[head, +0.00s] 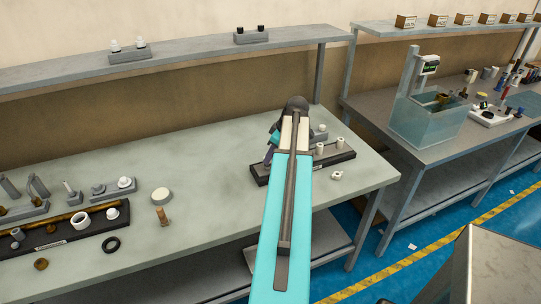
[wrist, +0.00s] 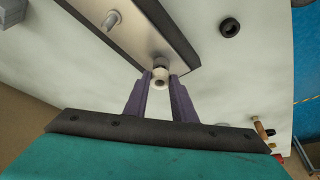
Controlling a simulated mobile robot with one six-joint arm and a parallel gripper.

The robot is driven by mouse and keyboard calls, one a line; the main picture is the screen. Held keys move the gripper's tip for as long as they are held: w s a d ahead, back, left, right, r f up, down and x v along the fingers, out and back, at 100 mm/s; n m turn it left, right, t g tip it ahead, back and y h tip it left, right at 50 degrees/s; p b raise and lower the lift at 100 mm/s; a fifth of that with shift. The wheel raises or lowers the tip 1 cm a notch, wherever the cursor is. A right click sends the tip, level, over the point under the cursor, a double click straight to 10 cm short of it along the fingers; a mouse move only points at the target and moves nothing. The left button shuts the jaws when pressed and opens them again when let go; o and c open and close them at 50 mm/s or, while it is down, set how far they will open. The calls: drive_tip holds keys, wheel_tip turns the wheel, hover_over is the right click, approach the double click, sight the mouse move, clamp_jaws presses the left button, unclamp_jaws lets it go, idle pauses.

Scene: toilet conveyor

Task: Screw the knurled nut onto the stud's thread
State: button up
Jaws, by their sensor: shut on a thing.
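My gripper (wrist: 161,82) shows in the wrist view with its two purple fingers shut on a small pale nut (wrist: 160,84), whose round hole faces the camera. The nut is at the edge of a metal-topped dark base (wrist: 165,35), in line with a light post right behind it. I cannot tell whether the nut is on a thread, and its knurling is too small to see. Another stud (wrist: 112,20) stands on the same base. In the head view my arm hides most of the base (head: 335,161) and the held nut.
A loose ring-like piece (wrist: 230,28) lies beside the base; it also shows in the head view (head: 336,175). Two pale posts (head: 319,149) stand on the base's right part. Fixtures and a black ring (head: 111,244) lie at the left. The table middle is mostly clear.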

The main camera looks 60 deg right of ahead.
drive_tip(key=shift+f, duration=0.45)
drive_tip(key=o, duration=1.1)
drive_tip(key=shift+r, duration=0.15)
drive_tip(key=b+v, duration=0.3)
drive_tip(key=v, duration=1)
drive_tip(key=shift+s+r+b, duration=0.1)
drive_tip(key=shift+r+b, duration=0.15)
drive_tip(key=shift+b, duration=0.05)
drive_tip(key=shift+s, duration=0.1)
idle(0.4)
